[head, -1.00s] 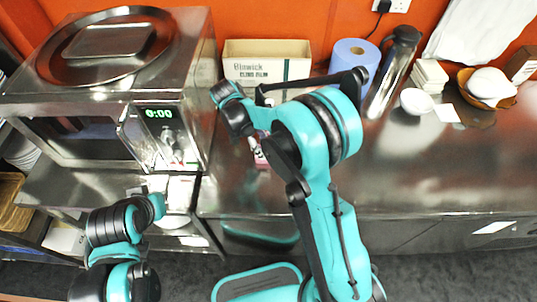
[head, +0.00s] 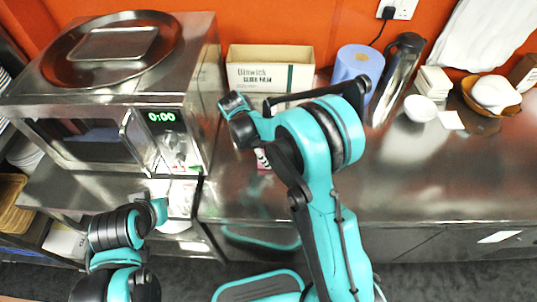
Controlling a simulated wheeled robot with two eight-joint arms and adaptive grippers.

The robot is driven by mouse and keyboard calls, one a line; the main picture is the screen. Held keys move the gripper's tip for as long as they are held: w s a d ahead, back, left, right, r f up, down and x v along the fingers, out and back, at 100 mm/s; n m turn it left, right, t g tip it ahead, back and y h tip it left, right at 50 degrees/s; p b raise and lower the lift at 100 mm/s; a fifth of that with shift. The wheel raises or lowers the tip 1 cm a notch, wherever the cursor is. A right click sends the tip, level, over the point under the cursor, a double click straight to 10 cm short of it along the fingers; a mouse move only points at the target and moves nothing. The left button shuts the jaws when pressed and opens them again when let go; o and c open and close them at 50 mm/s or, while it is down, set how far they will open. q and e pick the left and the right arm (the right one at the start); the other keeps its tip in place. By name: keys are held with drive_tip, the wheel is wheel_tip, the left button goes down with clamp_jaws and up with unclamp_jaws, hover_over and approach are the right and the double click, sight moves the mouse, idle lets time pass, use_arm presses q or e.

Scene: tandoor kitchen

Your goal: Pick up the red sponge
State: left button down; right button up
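I cannot make out a red sponge for certain. A small pink-red and white object (head: 263,160) shows on the steel counter just left of my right arm, which partly covers it; I cannot tell what it is. My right arm reaches up over the counter and bends left in front of the cardboard box. Its gripper cannot be made out. My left arm is at the lower left, in front of the microwave and the shelf below it. Its gripper cannot be made out either.
A microwave (head: 88,140) with a round tray (head: 60,68) on top stands left. A white bowl (head: 420,108) and basket (head: 490,107) stand right. The front right counter is clear.

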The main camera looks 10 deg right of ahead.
wheel_tip(320, 180, up, 7)
drive_tip(key=shift+p, duration=1.1)
drive_tip(key=s+a+p, duration=0.1)
drive_tip(key=s+a, duration=0.1)
drive_tip(key=s, duration=0.7)
drive_tip(key=s+a+p, duration=0.1)
drive_tip(key=s+a, duration=0.2)
drive_tip(key=s, duration=0.7)
drive_tip(key=shift+a+f, duration=0.25)
drive_tip(key=c, duration=0.3)
